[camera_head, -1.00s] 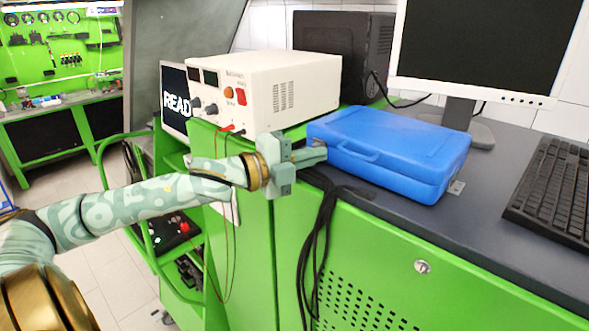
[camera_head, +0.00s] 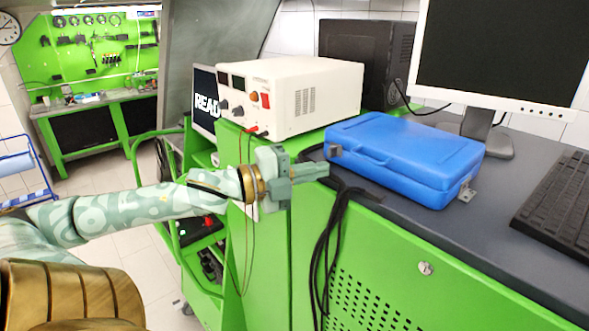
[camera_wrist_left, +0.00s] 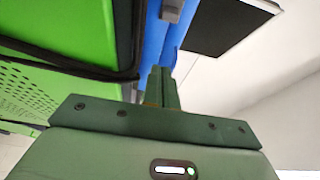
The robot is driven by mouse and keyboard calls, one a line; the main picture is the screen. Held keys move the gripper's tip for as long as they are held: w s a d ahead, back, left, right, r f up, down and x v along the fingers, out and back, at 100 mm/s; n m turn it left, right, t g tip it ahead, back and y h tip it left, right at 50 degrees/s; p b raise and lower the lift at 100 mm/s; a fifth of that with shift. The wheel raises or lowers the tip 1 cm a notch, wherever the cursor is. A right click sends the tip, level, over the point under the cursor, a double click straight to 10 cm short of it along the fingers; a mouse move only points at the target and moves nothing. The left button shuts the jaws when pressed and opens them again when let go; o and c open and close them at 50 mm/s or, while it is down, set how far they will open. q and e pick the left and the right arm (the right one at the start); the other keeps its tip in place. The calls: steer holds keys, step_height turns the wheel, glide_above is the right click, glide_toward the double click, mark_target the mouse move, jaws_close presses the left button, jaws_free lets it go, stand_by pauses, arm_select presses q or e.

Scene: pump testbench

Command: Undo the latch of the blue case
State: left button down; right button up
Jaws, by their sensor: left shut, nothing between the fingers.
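The blue case (camera_head: 405,150) lies closed and flat on the dark worktop, its handle side facing me. A small grey latch (camera_head: 335,151) sits at its left front corner; another grey latch (camera_head: 467,192) sticks out at its right front corner. My left gripper (camera_head: 326,170) is shut and empty, its fingertips just below and left of the left latch. In the left wrist view, the shut fingers (camera_wrist_left: 160,88) point at the blue case (camera_wrist_left: 153,40), with a grey latch (camera_wrist_left: 172,10) beyond the tips. I cannot tell whether the fingers touch the case. My right gripper is not in view.
A white power supply (camera_head: 295,95) stands behind left of the case. A monitor (camera_head: 500,60) and a keyboard (camera_head: 560,190) are on the right. Black cables (camera_head: 325,240) hang over the worktop's front edge near my gripper.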

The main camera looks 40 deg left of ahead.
arm_select(q)
steer(key=p+v, duration=0.1)
steer(key=v, duration=0.3)
steer(key=shift+a, duration=0.1)
steer(key=shift+w, duration=0.1)
steer(key=shift+a, duration=0.1)
stand_by(0.4)
